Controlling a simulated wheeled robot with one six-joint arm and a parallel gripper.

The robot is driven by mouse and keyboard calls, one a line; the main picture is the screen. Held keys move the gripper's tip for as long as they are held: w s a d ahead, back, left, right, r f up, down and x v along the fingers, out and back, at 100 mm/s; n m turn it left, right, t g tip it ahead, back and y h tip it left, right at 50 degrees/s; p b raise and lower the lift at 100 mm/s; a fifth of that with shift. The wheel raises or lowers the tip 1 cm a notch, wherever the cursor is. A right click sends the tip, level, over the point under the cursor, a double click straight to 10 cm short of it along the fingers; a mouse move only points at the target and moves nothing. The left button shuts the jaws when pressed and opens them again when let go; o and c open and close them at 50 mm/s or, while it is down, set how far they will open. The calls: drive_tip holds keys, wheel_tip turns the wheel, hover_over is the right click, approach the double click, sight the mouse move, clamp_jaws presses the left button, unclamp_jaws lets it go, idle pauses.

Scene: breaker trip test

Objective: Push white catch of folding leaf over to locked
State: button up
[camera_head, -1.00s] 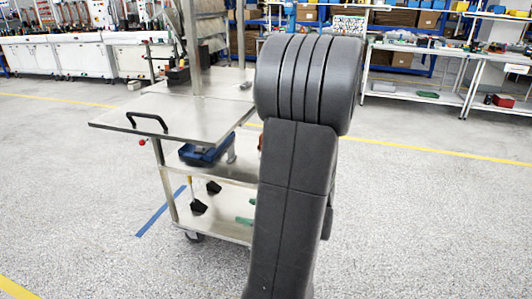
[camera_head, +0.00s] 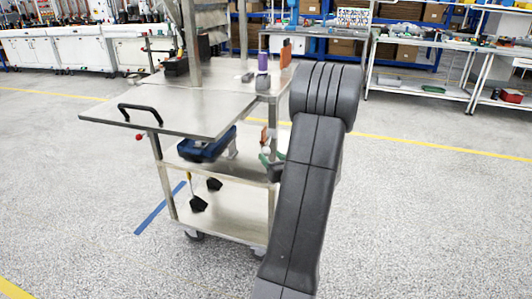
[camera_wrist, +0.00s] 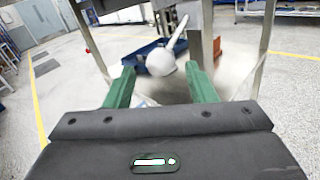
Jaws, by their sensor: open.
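The folding leaf (camera_head: 165,121) is level, beside the steel cart top, with a black handle (camera_head: 140,113) on its outer side. In the wrist view, a white rounded piece on a pale stem, apparently the catch (camera_wrist: 162,61), hangs under the cart. My gripper (camera_wrist: 160,68) has two green fingers, spread apart and empty. The white piece appears between and beyond the fingertips; I cannot tell whether they touch it. In the head view, my gripper is by the cart's right side, partly hidden by my arm. Whether the catch is locked cannot be told.
A blue bin (camera_wrist: 145,57) and an orange block (camera_wrist: 222,52) are beyond the fingers, near steel cart legs (camera_wrist: 262,45). A purple bottle (camera_head: 262,62) stands on the cart top. Open floor surrounds the cart.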

sight(268, 153)
drive_tip(key=x, duration=0.4)
drive_tip(key=shift+w+a, duration=0.2)
drive_tip(key=shift+w, duration=0.15)
clamp_jaws()
